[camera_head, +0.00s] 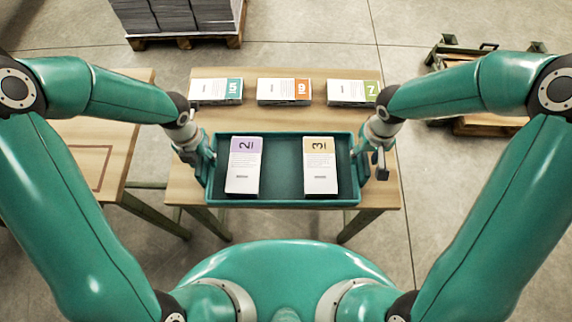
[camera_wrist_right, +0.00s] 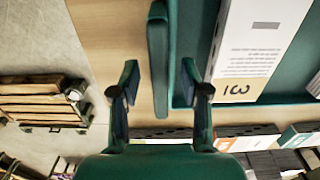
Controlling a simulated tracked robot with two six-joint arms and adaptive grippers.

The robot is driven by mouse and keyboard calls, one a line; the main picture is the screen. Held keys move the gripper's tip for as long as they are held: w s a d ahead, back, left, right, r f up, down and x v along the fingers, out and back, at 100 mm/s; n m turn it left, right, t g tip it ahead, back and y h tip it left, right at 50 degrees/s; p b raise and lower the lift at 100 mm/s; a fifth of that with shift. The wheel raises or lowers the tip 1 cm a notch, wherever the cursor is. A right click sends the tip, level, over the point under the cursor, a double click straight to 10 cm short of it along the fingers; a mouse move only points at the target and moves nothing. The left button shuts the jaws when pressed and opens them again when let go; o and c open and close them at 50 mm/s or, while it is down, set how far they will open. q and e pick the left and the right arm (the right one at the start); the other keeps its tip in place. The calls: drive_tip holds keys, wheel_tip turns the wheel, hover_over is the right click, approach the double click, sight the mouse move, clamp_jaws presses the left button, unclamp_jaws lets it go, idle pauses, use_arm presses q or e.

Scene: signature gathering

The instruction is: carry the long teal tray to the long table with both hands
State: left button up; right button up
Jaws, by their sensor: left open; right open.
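The long teal tray (camera_head: 282,197) lies on a wooden table (camera_head: 226,111), near its front edge. A stack marked 2 with a purple band (camera_head: 243,168) and a stack marked 3 with a yellow band (camera_head: 320,168) lie in it, apart. My left gripper (camera_head: 207,160) is open at the tray's left end. My right gripper (camera_head: 369,160) is open at the right end. In the right wrist view, the open fingers (camera_wrist_right: 159,72) stand on either side of a teal handle bar (camera_wrist_right: 158,45) at the tray's end. The left fingers are too small to tell contact.
Stacks marked 5 (camera_head: 217,91), 9 (camera_head: 284,91) and 7 (camera_head: 352,92) lie along the table's far side. Another wooden table (camera_head: 85,160) stands at the left. A loaded pallet (camera_head: 180,18) is at the back, and wooden pallets (camera_wrist_right: 42,100) are on the floor at the right.

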use_arm(q)
clamp_jaws()
use_arm(e)
clamp_jaws()
use_arm(q)
drive_tip(key=shift+w+r, duration=0.1)
drive_tip(key=shift+r, duration=0.15)
use_arm(e)
drive_tip(key=shift+w+r, duration=0.1)
drive_tip(key=shift+r, duration=0.15)
